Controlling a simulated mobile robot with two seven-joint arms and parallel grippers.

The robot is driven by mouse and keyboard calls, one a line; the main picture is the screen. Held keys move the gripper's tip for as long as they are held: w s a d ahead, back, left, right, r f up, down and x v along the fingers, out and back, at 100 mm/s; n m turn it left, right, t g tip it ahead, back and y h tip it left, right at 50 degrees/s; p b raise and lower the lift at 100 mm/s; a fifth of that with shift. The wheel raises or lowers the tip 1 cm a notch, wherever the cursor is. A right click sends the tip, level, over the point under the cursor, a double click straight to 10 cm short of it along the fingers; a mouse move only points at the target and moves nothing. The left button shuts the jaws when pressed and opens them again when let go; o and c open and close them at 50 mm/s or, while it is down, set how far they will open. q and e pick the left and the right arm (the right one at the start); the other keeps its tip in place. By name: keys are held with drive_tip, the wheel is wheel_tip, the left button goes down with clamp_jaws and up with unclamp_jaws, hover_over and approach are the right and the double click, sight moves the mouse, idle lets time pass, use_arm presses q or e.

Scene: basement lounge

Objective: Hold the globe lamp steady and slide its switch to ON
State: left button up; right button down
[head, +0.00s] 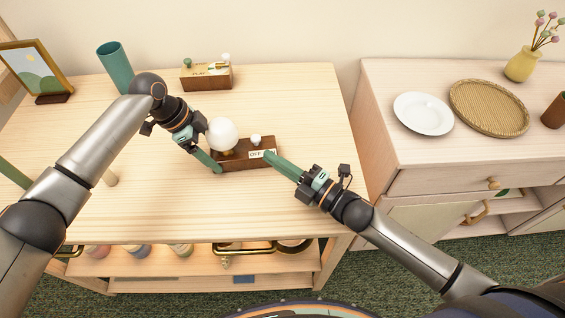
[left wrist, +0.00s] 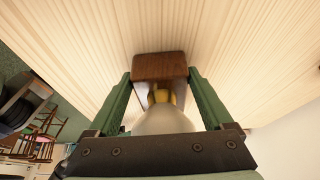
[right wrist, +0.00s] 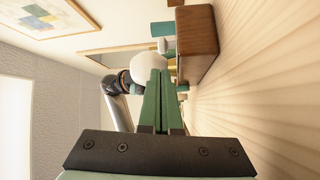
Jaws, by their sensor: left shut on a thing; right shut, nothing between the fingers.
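The globe lamp has a dark wooden base (head: 232,165), a brass-coloured neck and a white globe (head: 222,134). It stands upright on the pale wooden cabinet top. A small white knob (head: 255,140) rises from the base right of the globe, above a label reading OFF (head: 255,154). My left gripper (head: 217,159) is shut on the left part of the base; in the left wrist view its fingers flank the base (left wrist: 160,66). My right gripper (head: 268,154) is shut and empty, its tips at the label's right end, partly covering it. I cannot tell whether they touch the base.
A second wooden box (head: 206,77) with green and white knobs stands behind. A teal cylinder (head: 115,67) and a picture frame (head: 36,70) are at the back left. A sideboard on the right holds a plate (head: 423,113) and woven tray (head: 490,107). The cabinet top right of the lamp is clear.

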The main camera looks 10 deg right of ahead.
sight(256, 154)
drive_tip(key=x, duration=0.5)
drive_tip(key=shift+w+a, duration=0.25)
drive_tip(key=shift+a, duration=0.05)
drive_tip(key=shift+s+d, duration=0.1)
drive_tip(key=shift+d, duration=1.4)
drive_tip(key=v, duration=1)
use_arm(q)
drive_tip(key=o, duration=1.5)
